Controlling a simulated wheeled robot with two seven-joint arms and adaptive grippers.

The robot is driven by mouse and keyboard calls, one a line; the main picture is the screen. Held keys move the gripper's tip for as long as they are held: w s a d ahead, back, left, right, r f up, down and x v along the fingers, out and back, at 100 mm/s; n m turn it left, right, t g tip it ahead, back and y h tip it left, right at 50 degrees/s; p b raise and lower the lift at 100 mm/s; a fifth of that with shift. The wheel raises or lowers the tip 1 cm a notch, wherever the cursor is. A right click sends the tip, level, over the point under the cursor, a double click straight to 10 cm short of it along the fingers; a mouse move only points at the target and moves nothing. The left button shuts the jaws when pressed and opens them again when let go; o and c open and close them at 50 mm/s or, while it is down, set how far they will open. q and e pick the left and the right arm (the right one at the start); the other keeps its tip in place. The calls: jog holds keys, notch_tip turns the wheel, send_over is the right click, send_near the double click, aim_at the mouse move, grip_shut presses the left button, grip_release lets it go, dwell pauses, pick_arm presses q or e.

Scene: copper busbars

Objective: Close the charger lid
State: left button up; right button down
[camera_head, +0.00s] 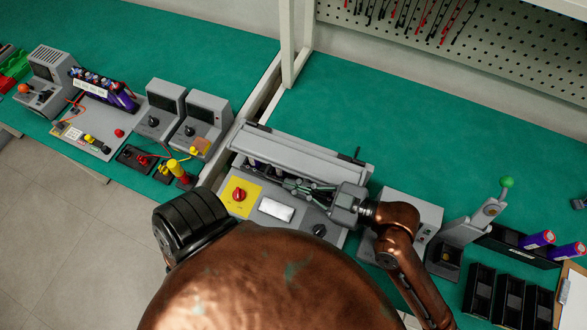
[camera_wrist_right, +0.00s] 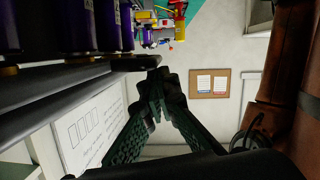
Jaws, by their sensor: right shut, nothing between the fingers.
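The charger (camera_head: 240,205) is a grey box with a red knob on a yellow plate and a white label on its front. Its long grey lid (camera_head: 305,152) stands partly raised at the back, with a dark gap below it. My right gripper (camera_head: 287,184) reaches in from the right at this gap, under the lid's front edge. In the right wrist view, the gripper's fingertips (camera_wrist_right: 163,80) are together and empty. Purple cells (camera_wrist_right: 85,28) and a white panel with a battery drawing (camera_wrist_right: 88,125) show beside them. Contact with the lid is unclear. My left gripper is out of view.
A grey box (camera_head: 412,212) and a lever press (camera_head: 470,225) stand right of the charger. Black bins (camera_head: 508,295) lie farther right. Two grey testers (camera_head: 205,120) stand to the left. The green bench (camera_head: 430,130) behind the charger is clear.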

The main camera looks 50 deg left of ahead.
jog(key=w+d+r, duration=0.1)
jog(key=d+r, duration=0.2)
jog(key=d, duration=0.1)
jog(key=w+d+r+p, duration=0.1)
jog(key=w+d+r, duration=0.1)
jog(key=d, duration=0.3)
jog(key=shift+w+r+p, duration=0.25)
jog(key=shift+r+p, duration=0.05)
jog(key=shift+r, duration=0.25)
jog(key=shift+r, duration=0.1)
